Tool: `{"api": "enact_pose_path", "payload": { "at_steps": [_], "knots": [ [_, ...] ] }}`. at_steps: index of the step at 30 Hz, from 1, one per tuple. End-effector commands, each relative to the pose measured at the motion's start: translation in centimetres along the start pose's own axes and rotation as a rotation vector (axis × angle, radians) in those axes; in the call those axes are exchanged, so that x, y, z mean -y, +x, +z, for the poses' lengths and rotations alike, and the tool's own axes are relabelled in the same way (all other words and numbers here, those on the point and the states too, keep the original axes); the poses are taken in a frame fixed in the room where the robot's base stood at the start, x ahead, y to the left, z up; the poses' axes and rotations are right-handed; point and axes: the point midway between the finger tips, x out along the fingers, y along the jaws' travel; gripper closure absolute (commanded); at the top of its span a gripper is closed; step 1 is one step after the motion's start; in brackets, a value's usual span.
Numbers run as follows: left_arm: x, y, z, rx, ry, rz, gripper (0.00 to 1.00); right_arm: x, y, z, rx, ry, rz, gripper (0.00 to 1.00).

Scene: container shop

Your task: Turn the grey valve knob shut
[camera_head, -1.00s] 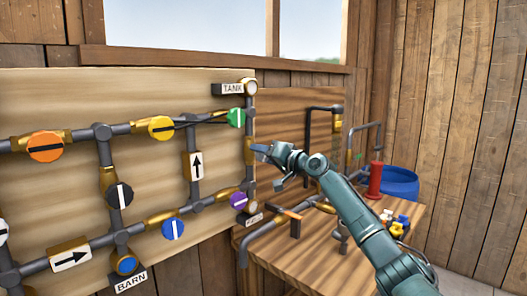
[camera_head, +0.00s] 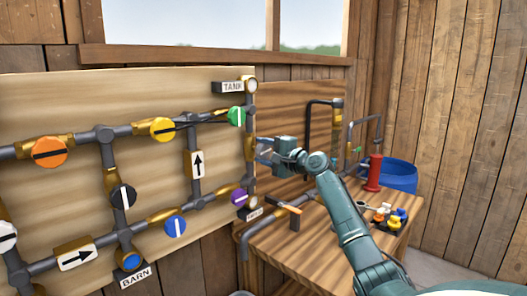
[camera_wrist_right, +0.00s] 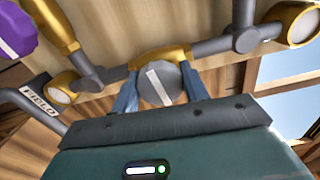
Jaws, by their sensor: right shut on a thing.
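The grey valve knob (camera_wrist_right: 163,84) with a white stripe shows in the right wrist view, on a brass valve body. Its stripe appears to run across the pipe. My right gripper (camera_wrist_right: 160,94) is shut on it, with one blue finger on each side. In the head view my right gripper (camera_head: 266,150) is at the right end of the pipe board, beside the vertical pipe below the TANK sign (camera_head: 233,87). The grey knob is hidden there. My left gripper is not in view.
Orange (camera_head: 50,152), yellow (camera_head: 162,129), green (camera_head: 237,116), black (camera_head: 123,196), blue (camera_head: 174,226) and purple (camera_head: 239,197) knobs sit on the board.

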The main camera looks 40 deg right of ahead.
Motion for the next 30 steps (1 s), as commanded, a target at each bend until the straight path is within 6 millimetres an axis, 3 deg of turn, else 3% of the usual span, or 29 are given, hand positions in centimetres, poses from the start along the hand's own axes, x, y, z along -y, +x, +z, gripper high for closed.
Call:
{"api": "enact_pose_path", "payload": {
  "at_steps": [9,25,26,30],
  "knots": [
    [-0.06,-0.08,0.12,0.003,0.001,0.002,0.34,-0.02,0.01,-0.01,0.000,0.116,0.000,0.78],
    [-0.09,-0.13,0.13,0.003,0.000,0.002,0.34,-0.02,0.01,0.00,0.000,0.139,0.000,0.78],
    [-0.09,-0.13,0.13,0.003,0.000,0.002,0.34,-0.02,0.01,0.00,0.000,0.139,0.000,0.54],
    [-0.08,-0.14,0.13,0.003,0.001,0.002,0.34,-0.01,0.01,0.00,0.000,0.137,0.000,0.42]
  ]
}}
